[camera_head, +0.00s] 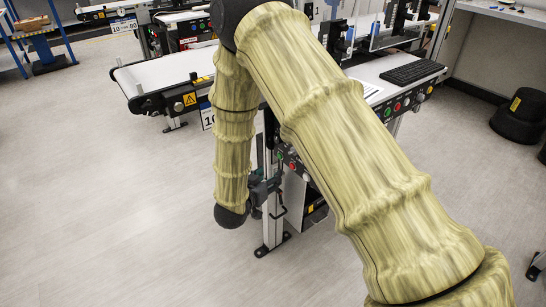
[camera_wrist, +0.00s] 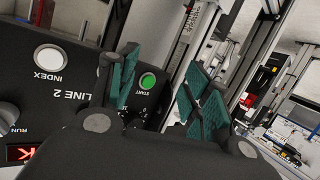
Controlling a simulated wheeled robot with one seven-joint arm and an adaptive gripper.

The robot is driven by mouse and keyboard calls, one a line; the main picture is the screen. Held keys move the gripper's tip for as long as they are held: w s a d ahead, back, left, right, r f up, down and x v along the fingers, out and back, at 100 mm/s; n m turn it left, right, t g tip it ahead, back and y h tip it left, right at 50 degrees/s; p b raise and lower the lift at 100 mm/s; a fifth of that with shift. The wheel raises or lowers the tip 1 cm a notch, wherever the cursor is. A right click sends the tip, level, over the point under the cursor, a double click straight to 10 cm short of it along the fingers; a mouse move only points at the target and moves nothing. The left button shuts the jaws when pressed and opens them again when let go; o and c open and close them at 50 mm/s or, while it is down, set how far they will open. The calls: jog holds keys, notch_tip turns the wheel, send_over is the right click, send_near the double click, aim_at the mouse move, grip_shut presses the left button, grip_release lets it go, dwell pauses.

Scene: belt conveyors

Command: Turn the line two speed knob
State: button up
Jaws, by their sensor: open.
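The black LINE 2 control panel (camera_wrist: 70,100) fills the left of the wrist view, its lettering upside down. It carries a white INDEX button (camera_wrist: 50,57), a green START button (camera_wrist: 147,81) and a grey knob by the word RUN (camera_wrist: 6,113). Small dial marks show below START, but the speed knob itself I cannot make out; my gripper hides that area. My gripper (camera_wrist: 163,92) is open, with one green-padded finger in front of the panel and the other to the right of START. In the head view my gripper (camera_head: 265,190) is beside the panel's stand, partly hidden by my arm.
A white belt conveyor (camera_head: 170,72) lies behind my arm. A bench with a keyboard (camera_head: 412,71) and front-edge buttons stands to the right. A metal post (camera_head: 272,220) stands close to my gripper. The floor at left is clear.

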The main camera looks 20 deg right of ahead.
notch_tip(320, 180, up, 4)
jog(key=w+a+m+h+b, duration=0.2)
jog(key=a+m+h+b, duration=0.1)
jog(key=m+g+h+b, duration=0.4)
send_near(276, 140)
jog(key=b+x, duration=0.1)
jog(key=x, duration=0.7)
jog(key=shift+d+r+b, duration=0.15)
jog(key=shift+d+b, duration=0.15)
jog(key=shift+c, duration=0.5)
jog(key=c, duration=1)
